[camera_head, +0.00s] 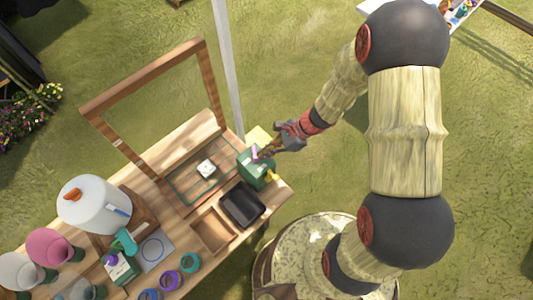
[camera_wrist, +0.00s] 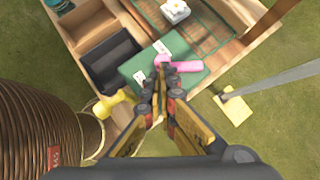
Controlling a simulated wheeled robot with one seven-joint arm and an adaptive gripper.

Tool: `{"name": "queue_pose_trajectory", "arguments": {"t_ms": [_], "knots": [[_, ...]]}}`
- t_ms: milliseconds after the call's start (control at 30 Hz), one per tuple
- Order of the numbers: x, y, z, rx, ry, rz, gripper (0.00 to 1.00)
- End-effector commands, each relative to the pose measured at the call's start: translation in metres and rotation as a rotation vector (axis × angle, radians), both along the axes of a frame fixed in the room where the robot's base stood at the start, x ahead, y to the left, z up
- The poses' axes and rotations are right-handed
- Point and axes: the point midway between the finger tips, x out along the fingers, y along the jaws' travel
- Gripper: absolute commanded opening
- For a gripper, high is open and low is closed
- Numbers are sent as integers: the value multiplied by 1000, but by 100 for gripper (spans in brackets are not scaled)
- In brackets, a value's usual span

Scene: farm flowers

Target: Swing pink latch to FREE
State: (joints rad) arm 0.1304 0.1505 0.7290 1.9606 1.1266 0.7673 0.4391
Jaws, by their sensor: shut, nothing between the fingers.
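The pink latch (camera_wrist: 184,66) is on the green box (camera_wrist: 196,79) at the end of the wooden bench. In the wrist view it points to the right, with its round end by my fingertips. My gripper (camera_wrist: 160,76) is shut and empty, its tips at or just over that round end; I cannot tell whether they touch it. Two small white labels (camera_wrist: 162,47) are on the green face, too small to read.
A yellow handle (camera_wrist: 113,105) sticks out from the green box's side. A black tray (camera_head: 241,205) lies beside the box. A white flower-like piece (camera_wrist: 175,10) sits in a compartment. A pale post (camera_head: 228,75) stands behind, on a yellow foot. Open grass surrounds the bench.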

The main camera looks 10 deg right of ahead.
Motion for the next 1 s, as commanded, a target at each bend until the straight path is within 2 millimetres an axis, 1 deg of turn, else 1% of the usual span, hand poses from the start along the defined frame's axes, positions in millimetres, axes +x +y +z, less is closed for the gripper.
{"name": "queue_pose_trajectory", "arguments": {"t_ms": [33,567,1000], "knots": [[-2,1,-1,0,0,-38,0],[-6,14,-2,-1,-2,-267,0],[-9,29,-2,0,-3,-479,0]]}}
